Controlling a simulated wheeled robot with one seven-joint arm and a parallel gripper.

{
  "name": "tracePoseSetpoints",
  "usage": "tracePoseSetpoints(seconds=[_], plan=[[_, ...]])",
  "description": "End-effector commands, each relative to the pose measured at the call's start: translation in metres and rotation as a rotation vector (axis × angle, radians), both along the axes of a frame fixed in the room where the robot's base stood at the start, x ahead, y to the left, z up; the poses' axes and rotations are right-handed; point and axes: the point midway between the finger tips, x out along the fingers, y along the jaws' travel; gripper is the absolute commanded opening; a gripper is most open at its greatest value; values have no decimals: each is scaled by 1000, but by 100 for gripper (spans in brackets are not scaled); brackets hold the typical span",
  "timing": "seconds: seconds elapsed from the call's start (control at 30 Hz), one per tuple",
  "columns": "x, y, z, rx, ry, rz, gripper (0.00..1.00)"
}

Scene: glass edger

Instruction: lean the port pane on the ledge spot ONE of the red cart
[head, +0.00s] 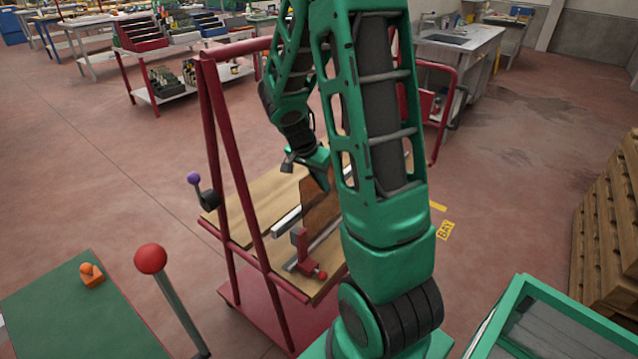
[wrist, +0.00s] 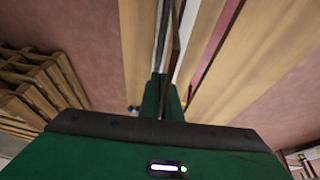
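The red cart (head: 222,150) stands ahead, with red uprights and a light wooden deck. A reddish-brown pane (head: 320,208), which I take as the port pane, stands steeply over the deck beside a pale metal rail (head: 287,220). I cannot tell whether its lower edge touches the ledge. My gripper (head: 317,170) is at the pane's top edge. In the wrist view the pane (wrist: 173,55) shows edge-on, running in between the green fingers (wrist: 164,100), which look closed on it. My arm covers part of the cart. No mark for spot ONE is readable.
A red clamp-like stop (head: 304,253) sits on the deck near the pane. A purple-knobbed lever (head: 200,188) is at the cart's left, and a red-knobbed lever (head: 152,260) nearer. A green-topped table (head: 75,315) is front left. Wooden crates (head: 607,220) stand at right.

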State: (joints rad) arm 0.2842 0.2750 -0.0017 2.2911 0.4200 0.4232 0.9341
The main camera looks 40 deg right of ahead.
Motion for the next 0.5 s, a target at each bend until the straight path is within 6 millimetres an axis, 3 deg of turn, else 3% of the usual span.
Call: tracePoseSetpoints(seconds=[0.5], plan=[[0, 0, -5, -1, -1, 0, 0]])
